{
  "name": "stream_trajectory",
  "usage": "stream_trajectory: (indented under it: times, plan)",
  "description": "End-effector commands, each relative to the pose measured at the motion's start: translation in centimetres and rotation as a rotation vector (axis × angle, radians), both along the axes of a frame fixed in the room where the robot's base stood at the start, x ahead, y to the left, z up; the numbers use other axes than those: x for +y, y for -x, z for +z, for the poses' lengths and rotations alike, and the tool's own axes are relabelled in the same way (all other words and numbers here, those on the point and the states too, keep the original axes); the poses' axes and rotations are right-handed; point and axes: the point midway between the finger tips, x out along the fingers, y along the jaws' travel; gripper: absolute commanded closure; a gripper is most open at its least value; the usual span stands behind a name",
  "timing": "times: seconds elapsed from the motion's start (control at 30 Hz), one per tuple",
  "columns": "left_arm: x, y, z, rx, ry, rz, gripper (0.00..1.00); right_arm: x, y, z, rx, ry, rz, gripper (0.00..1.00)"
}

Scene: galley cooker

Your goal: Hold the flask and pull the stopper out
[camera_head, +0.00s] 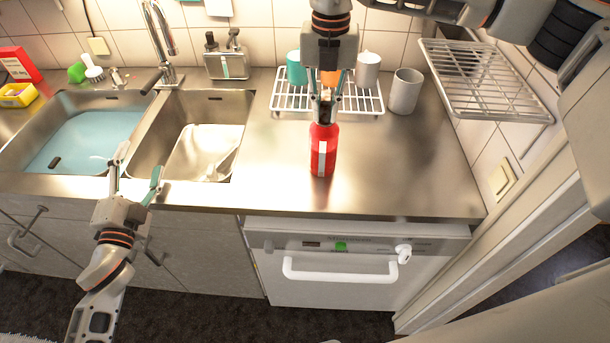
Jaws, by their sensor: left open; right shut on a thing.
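The red flask (323,158) with a pale vertical stripe is upright over the counter, right of the sinks; it seems to stand on the steel. My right gripper (326,112) points down from above and is shut on the dark stopper (326,96) at the flask's top. The fingers partly hide the stopper and neck, so I cannot tell how deep the stopper sits. My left gripper (140,164) is open and empty, in front of the sinks at the counter's front edge, well left of the flask.
A wire rack (290,100) with cups is behind the flask, and a grey mug (405,92) is to its right. A raised wire shelf (485,80) is at right. Two sinks (190,150) and a tap (160,45) are at left. The counter (410,170) around the flask is clear.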

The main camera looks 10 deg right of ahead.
Motion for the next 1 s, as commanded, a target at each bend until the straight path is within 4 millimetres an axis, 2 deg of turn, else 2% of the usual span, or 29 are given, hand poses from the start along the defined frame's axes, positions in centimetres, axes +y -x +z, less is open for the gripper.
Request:
stream_trajectory:
  times: [0.03, 0.1, 0.27, 0.47, 0.6, 0.8, 1.0]
  plan:
    - [-2.3, 0.0, 0.1, -0.011, -0.082, -0.013, 0.35, 0.0, 0.0, 0.0, 0.000, 0.000, 0.000, 1.00]
    - [-5.4, 0.2, 0.2, -0.031, -0.213, -0.026, 0.35, 0.0, 0.0, 0.0, 0.000, 0.000, 0.000, 1.00]
    - [-12.1, 1.1, 0.4, -0.094, -0.515, -0.058, 0.35, 0.0, 0.0, 0.0, 0.000, 0.000, 0.000, 1.00]
    - [-20.1, 3.5, 0.8, -0.206, -0.896, -0.102, 0.35, 0.0, 0.0, 0.0, 0.000, 0.000, 0.000, 1.00]
    - [-25.3, 5.9, 1.1, -0.312, -1.163, -0.127, 0.35, 0.0, 0.0, 0.0, 0.000, 0.000, 0.000, 1.00]
    - [-31.4, 9.7, 1.5, -0.482, -1.511, -0.145, 0.35, 0.0, 0.0, 0.0, 0.000, 0.000, 0.000, 1.00]
    - [-34.7, 12.5, 1.6, -0.609, -1.732, -0.147, 0.35, 0.0, 0.0, 0.0, 0.000, 0.000, 0.000, 1.00]
